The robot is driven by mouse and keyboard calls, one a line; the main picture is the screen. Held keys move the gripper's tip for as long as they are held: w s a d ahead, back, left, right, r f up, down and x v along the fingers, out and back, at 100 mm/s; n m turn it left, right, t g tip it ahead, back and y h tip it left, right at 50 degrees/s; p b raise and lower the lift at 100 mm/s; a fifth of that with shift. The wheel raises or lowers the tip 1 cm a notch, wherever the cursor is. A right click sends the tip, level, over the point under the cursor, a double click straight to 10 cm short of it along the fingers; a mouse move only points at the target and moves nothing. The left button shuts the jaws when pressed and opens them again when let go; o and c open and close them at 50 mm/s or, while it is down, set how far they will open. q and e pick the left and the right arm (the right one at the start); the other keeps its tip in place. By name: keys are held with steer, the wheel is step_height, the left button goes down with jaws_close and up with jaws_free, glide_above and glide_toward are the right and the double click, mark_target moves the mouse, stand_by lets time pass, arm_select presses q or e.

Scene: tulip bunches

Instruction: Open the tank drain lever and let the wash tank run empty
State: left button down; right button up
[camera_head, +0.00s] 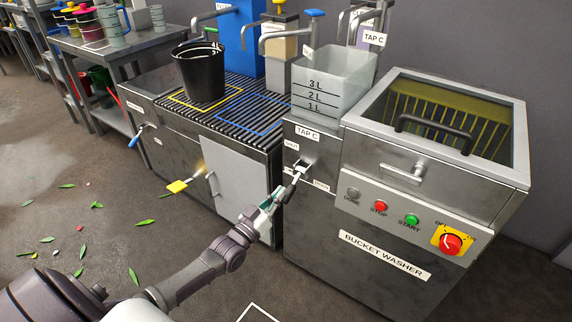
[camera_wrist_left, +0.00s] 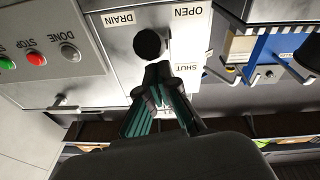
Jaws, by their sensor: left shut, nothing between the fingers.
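The drain lever (camera_head: 291,187), with a dark grip, sticks out of the steel front below the TAP C sign. SHUT is above it and other small labels are below. In the left wrist view the dark round grip end (camera_wrist_left: 149,44) lies between the DRAIN, OPEN and SHUT labels. I cannot tell its exact setting. My left gripper (camera_head: 277,197) is shut and empty, its tips close beside the grip; contact is unclear. It also shows in the left wrist view (camera_wrist_left: 160,78). The wash tank (camera_head: 512,165), marked BUCKET WASHER, is at right; its water level is unclear. My right gripper is out of view.
A translucent measuring bucket (camera_head: 333,84) stands above the lever and a black bucket (camera_head: 199,75) on the slatted rack. Washer buttons and a red knob (camera_head: 452,243) are at right. Leaves litter the floor.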

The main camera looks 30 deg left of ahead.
arm_select(q)
steer(key=shift+f, duration=0.45)
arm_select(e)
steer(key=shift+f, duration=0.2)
arm_select(q)
steer(key=shift+r, duration=0.1)
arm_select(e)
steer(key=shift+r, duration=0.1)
